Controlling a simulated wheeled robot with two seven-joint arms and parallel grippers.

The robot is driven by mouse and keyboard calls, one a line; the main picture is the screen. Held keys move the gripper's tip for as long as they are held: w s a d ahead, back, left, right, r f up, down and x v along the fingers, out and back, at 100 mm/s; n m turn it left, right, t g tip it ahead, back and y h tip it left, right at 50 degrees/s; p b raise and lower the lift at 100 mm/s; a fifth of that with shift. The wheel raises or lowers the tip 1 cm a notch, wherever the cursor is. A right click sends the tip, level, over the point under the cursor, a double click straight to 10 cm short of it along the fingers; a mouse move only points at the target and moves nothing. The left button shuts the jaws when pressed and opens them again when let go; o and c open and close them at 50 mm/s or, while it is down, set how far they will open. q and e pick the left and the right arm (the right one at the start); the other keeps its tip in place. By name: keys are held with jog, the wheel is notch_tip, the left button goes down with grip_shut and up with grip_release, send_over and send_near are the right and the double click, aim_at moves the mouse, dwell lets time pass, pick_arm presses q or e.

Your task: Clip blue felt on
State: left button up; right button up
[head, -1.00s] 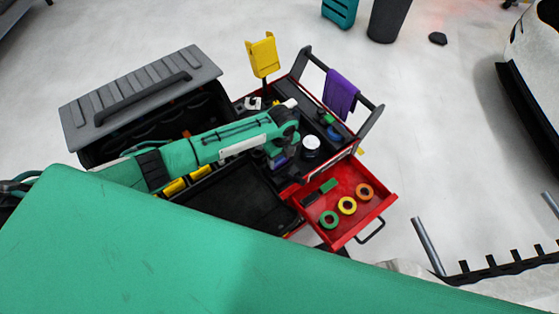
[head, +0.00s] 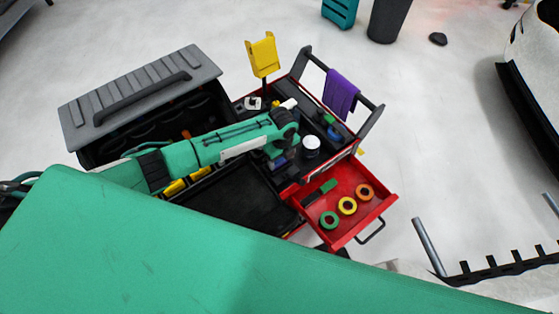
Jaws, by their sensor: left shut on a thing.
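My left arm comes in from the left, over the black tool cart. Its wrist is above the cart top, and my left gripper (head: 283,160) hangs below it. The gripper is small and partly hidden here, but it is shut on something. A dark blue piece (head: 280,163) shows at the gripper; I cannot tell for sure whether it is the felt. A green tool (head: 321,191) lies in the open red drawer (head: 347,236), to the right of and below the gripper. Another blue item (head: 336,131) lies on the cart top. My right gripper is not in view.
Green (head: 329,220), yellow (head: 347,205) and orange (head: 364,192) rolls lie in the drawer. A white-topped jar (head: 311,143) stands beside the gripper. A purple cloth (head: 340,92) hangs on the cart's rail. A yellow holder (head: 262,54) stands behind. A grey-lidded box (head: 142,97) is at left.

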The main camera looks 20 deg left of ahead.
pick_arm(q)
jog(key=shift+f, duration=0.3)
dwell(0.7)
jog(key=o, duration=1)
jog(key=shift+r, duration=0.1)
jog(key=shift+r+b, duration=0.25)
jog(key=shift+b, duration=0.05)
jog(key=shift+s+r+b, duration=0.1)
jog(key=shift+r+b, duration=1.6)
jog(key=shift+r, duration=4.95)
